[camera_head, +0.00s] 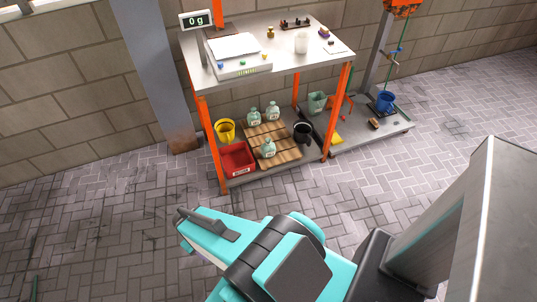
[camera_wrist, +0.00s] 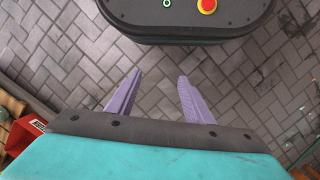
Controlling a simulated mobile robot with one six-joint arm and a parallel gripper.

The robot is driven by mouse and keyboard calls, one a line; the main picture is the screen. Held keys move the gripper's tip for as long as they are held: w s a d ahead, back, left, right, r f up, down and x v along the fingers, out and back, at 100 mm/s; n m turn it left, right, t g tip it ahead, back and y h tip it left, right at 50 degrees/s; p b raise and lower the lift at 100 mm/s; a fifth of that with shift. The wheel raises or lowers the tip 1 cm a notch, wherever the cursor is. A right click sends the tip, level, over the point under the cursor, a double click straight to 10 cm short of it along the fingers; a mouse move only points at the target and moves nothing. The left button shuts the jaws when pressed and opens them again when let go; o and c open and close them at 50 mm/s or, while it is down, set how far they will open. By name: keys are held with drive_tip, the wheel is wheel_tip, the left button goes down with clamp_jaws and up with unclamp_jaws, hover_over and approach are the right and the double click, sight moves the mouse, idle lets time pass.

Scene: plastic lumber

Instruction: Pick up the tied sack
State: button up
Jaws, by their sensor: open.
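Three small pale green tied sacks with labels are on the lower shelf in the head view. Two stand at the back, the left one (camera_head: 254,117) and the right one (camera_head: 273,111). The third, front sack (camera_head: 268,148) is nearer the shelf's front edge. They rest on or by slatted wooden boards (camera_head: 287,150). My gripper (camera_wrist: 160,74) is open and empty in the wrist view, its two purple fingers apart over bare paving.
A red bin (camera_head: 237,160), yellow bucket (camera_head: 225,130) and black bucket (camera_head: 303,132) flank the sacks. Orange posts (camera_head: 334,112) and the scale-bearing upper tabletop (camera_head: 285,55) hem in the shelf. A low platform (camera_head: 372,136) with a blue bucket (camera_head: 385,101) stands right. Paving in front is clear.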

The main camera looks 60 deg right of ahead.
drive_tip(key=w+d+f+m+t+h+b, duration=0.25)
drive_tip(key=w+d+f+t+b, duration=0.25)
drive_tip(key=w+d+f+b, duration=0.55)
drive_tip(key=w+d+f+m+t+h+b, duration=0.1)
drive_tip(key=w+d+f+b, duration=0.15)
drive_tip(key=d, duration=0.55)
drive_tip(key=w+d+f+m+t+h+b, duration=0.15)
drive_tip(key=w+d, duration=0.25)
drive_tip(key=d, duration=0.4)
drive_tip(key=w+d+f+t+b, duration=0.2)
drive_tip(key=w+d+f+b, duration=0.1)
drive_tip(key=d, duration=0.4)
drive_tip(key=m+t+h+b, duration=0.2)
drive_tip(key=t+h+b, duration=0.5)
drive_tip(key=b, duration=1.1)
approach(268, 144)
drive_tip(key=w, duration=0.1)
drive_tip(key=shift+w+d+r+g+h, duration=0.15)
drive_tip(key=shift+d+r+g+h, duration=0.1)
drive_tip(key=shift+d+g+h, duration=0.15)
drive_tip(key=shift+b+x, duration=0.8)
drive_tip(key=shift+x, duration=3.5)
drive_tip(key=shift+f, duration=0.15)
